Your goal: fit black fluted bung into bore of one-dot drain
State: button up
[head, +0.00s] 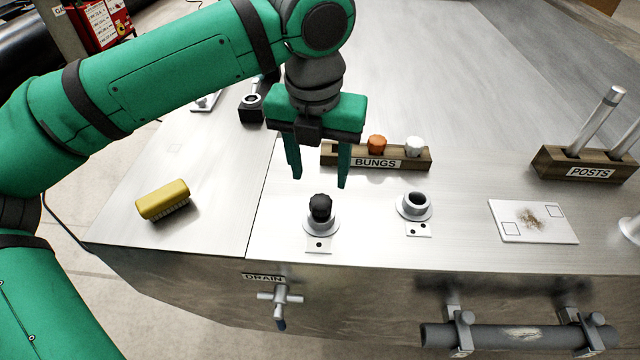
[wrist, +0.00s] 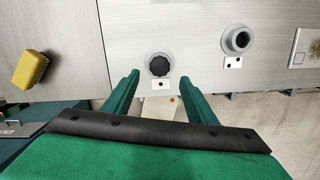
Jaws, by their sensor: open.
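The black fluted bung (head: 320,208) sits upright in the bore of the one-dot drain (head: 319,230), a pale round flange with a one-dot plate in front of it. In the wrist view the bung (wrist: 159,66) is inside the ring of the drain (wrist: 160,54). How deep it sits I cannot tell. My gripper (head: 318,178) is above and a little behind the bung, fingers pointing down, open and empty. In the wrist view its fingers (wrist: 158,92) are apart from each other and the bung shows beyond them, untouched.
A two-dot drain (head: 415,206) with an open bore stands to the right. Behind is the wooden BUNGS rack (head: 425,158) with an orange bung (head: 377,145) and a white bung (head: 413,146). A yellow brush (head: 163,200) lies left; a stained white board (head: 533,221) lies right.

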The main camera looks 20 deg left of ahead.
jog(key=shift+s+r, duration=0.15)
jog(key=shift+r, duration=0.9)
jog(key=shift+s+r, duration=0.15)
jog(key=shift+r, duration=0.9)
